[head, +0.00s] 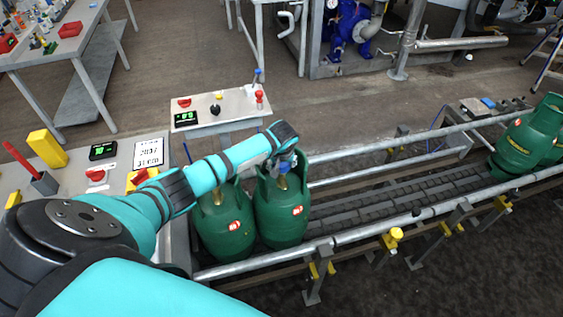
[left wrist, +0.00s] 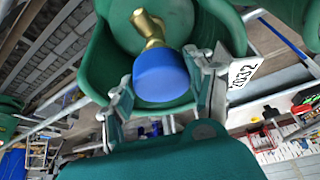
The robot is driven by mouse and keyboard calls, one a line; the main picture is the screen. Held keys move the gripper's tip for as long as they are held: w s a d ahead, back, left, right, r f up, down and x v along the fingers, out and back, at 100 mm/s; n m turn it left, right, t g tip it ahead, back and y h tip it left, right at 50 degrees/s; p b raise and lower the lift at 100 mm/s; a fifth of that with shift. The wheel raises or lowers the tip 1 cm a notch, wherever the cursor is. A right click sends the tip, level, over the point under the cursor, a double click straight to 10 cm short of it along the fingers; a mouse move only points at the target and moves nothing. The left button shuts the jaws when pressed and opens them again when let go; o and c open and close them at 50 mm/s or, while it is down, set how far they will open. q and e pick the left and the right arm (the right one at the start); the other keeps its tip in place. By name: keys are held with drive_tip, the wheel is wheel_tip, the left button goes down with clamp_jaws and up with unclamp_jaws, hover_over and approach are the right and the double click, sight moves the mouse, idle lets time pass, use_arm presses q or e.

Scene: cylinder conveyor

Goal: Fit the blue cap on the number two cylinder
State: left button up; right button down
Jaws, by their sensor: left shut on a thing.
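Two green cylinders stand side by side on the conveyor in the head view, a left one (head: 224,228) and a right one (head: 281,212). The left gripper is shut on the blue cap (left wrist: 161,75), with one finger on each side. The cap also shows small in the head view (head: 284,168). It lines up with the brass valve (left wrist: 149,27) and appears to meet its end; I cannot tell how far it is seated. My right gripper is not in view.
The conveyor rail (head: 355,233) runs off to the right, where more green cylinders (head: 526,140) stand. The belt (head: 400,193) between is clear. A control panel (head: 218,110) stands behind the near cylinders, and a bench (head: 68,185) with a yellow block (head: 46,148) is at left.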

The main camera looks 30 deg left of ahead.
sight(282, 166)
use_arm(q)
drive_tip(key=shift+f+b, duration=0.9)
drive_tip(key=shift+f, duration=0.75)
drive_tip(key=o, duration=1)
drive_tip(key=shift+r, duration=0.1)
drive_tip(key=v, duration=1.2)
